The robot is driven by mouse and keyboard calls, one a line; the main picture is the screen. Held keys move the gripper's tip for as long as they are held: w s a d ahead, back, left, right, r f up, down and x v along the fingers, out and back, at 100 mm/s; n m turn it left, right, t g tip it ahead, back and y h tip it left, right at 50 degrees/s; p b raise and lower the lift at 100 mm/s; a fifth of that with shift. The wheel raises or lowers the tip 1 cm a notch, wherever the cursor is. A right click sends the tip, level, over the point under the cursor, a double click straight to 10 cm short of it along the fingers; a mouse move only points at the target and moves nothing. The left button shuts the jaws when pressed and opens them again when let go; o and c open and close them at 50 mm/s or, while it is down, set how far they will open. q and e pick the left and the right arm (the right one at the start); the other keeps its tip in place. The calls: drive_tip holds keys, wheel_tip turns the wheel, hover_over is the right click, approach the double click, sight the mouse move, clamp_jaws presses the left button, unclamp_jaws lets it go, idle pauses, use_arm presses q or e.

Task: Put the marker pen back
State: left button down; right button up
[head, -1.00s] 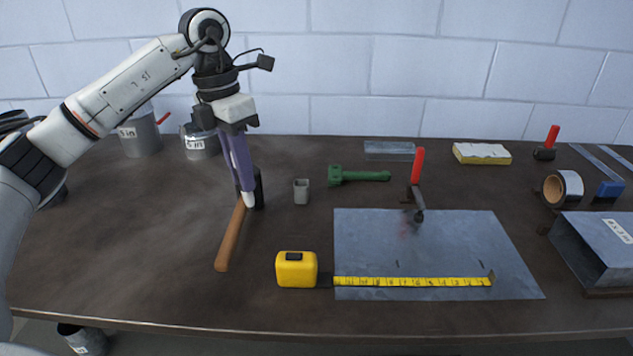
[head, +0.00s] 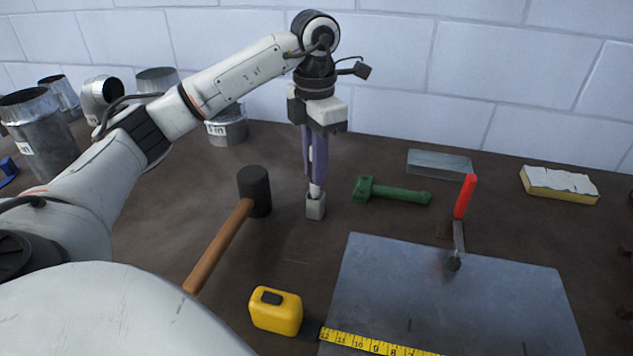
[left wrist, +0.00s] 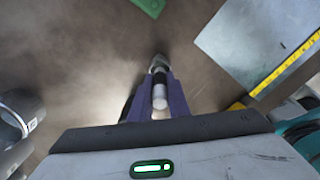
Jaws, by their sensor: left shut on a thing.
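My left gripper (head: 315,178) points straight down with its purple fingers shut on the white marker pen (head: 316,190). The pen is upright, mostly hidden between the fingers, and its lower end meets the mouth of the small grey holder (head: 316,208). I cannot tell how deep it sits inside. In the left wrist view the pen (left wrist: 160,95) shows between the fingers, with the holder (left wrist: 158,62) just beyond it. My right gripper is not in view.
A black-headed mallet (head: 256,190) lies left of the holder and a green tool (head: 395,193) right of it. A red-handled clamp (head: 464,205) stands at the sheet metal (head: 460,300). A yellow tape measure (head: 275,311) lies in front. Metal duct pieces (head: 228,127) stand behind.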

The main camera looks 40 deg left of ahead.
sight(315, 195)
use_arm(q)
wheel_tip(315, 195, down, 3)
drive_tip(key=shift+f, duration=0.2)
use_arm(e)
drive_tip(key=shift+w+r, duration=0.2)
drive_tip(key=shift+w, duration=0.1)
use_arm(q)
drive_tip(key=shift+f, duration=0.2)
drive_tip(key=c, duration=1.7)
unclamp_jaws()
